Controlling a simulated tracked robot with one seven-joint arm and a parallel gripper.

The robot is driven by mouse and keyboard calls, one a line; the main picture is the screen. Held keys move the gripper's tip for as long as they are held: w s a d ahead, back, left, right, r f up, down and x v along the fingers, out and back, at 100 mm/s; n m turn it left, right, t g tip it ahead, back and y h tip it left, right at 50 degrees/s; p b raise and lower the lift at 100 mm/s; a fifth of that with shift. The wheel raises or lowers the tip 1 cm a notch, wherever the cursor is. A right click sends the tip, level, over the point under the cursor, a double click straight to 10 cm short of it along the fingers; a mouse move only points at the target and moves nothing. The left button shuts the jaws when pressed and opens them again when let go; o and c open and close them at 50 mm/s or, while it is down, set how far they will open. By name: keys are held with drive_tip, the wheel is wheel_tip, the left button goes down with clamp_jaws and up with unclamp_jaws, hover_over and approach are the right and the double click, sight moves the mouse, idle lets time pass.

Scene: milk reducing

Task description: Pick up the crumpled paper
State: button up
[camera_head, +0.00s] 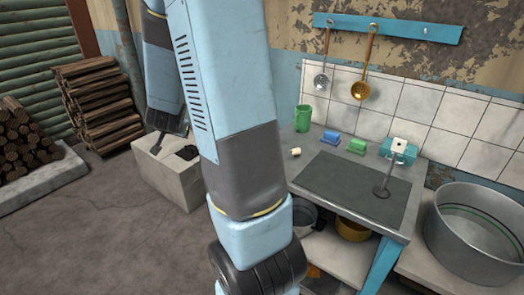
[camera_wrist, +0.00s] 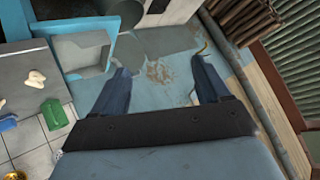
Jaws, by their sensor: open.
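A small cream lump, which looks like the crumpled paper (camera_head: 295,152), lies on the left part of the sink counter (camera_head: 301,166), in front of a green cup (camera_head: 303,118). It also shows at the left of the wrist view (camera_wrist: 36,76), beside the green cup (camera_wrist: 54,112). My gripper (camera_wrist: 161,66) is open, with nothing between its two dark fingers. In the wrist view the paper lies well to the left of the fingers, apart from them. In the head view my arm stands left of the counter and covers part of the scene.
A blue item (camera_head: 331,137) and a green item (camera_head: 356,146) stand behind the sink cover. A faucet (camera_head: 388,175) rises at the right. A large metal tub (camera_head: 475,235) stands at the far right. A concrete block (camera_head: 170,175) and stacked firewood (camera_head: 98,100) are at the left.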

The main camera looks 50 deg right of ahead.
drive_tip(key=s+d+f+m+g+h, duration=0.35)
drive_tip(key=d+f+h, duration=0.25)
drive_tip(key=d+f, duration=0.5)
drive_tip(key=s+d+f+m+g+h, duration=0.35)
drive_tip(key=s+d+f+h, duration=0.2)
drive_tip(key=s+d, duration=0.35)
drive_tip(key=shift+n+g, duration=0.3)
drive_tip(key=shift+n, duration=0.2)
drive_tip(key=d, duration=0.4)
drive_tip(key=w+d+f, duration=0.1)
drive_tip(key=d, duration=0.3)
drive_tip(key=d+f, duration=0.1)
drive_tip(key=d, duration=0.4)
drive_tip(key=shift+w+d+f, duration=0.1)
drive_tip(key=shift+w+f, duration=0.05)
drive_tip(key=shift+c, duration=0.3)
drive_tip(key=c, duration=1)
